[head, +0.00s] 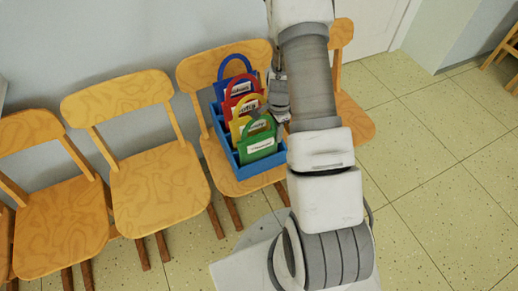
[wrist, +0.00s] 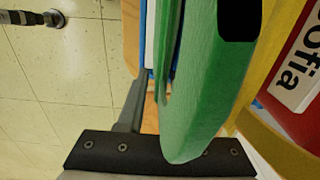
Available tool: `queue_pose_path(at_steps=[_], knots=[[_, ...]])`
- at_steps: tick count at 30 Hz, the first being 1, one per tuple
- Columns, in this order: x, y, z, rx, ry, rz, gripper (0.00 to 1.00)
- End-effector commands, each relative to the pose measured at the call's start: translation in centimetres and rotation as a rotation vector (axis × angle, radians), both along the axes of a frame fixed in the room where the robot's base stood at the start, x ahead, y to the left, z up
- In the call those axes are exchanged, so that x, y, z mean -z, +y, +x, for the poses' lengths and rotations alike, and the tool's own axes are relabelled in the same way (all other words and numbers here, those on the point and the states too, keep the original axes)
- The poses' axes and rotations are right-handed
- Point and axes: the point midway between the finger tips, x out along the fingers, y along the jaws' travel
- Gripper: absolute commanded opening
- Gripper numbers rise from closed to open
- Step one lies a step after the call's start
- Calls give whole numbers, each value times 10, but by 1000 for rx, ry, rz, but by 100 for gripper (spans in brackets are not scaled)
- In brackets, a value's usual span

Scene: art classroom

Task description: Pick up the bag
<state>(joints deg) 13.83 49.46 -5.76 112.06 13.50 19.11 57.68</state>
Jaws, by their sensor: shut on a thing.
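A green bag (head: 262,146) with a white label stands at the front of a blue holder (head: 228,150) on a wooden chair. Behind it stand a yellow bag (head: 240,124), a red bag (head: 231,104) and a blue bag (head: 227,84). My gripper (head: 270,108) reaches down from the right to the top of the green bag and is shut on its handle. In the wrist view the green bag (wrist: 200,90) fills the middle, with the yellow bag (wrist: 275,145) and the red bag (wrist: 305,120) beside it. My arm hides part of the chair.
Another chair (head: 350,120) is partly behind my arm. The wall is close behind them. Tiled floor (head: 440,170) is clear to the right.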

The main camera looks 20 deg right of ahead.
Motion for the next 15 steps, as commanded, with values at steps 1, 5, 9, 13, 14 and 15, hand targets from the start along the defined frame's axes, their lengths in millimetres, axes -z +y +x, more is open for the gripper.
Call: queue_pose_path(at_steps=[1, 5, 9, 13, 14, 15], knots=[[0, 0, 0, 0, 0, 0, 0], [0, 0, 0, 0, -1, 0, 0], [0, 0, 0, 0, -1, 0, 0], [-6, 0, 1, 0, -2, -1, 0], [-9, 0, 1, 0, -2, -1, 0], [-15, 0, 1, 0, -2, -1, 0]])
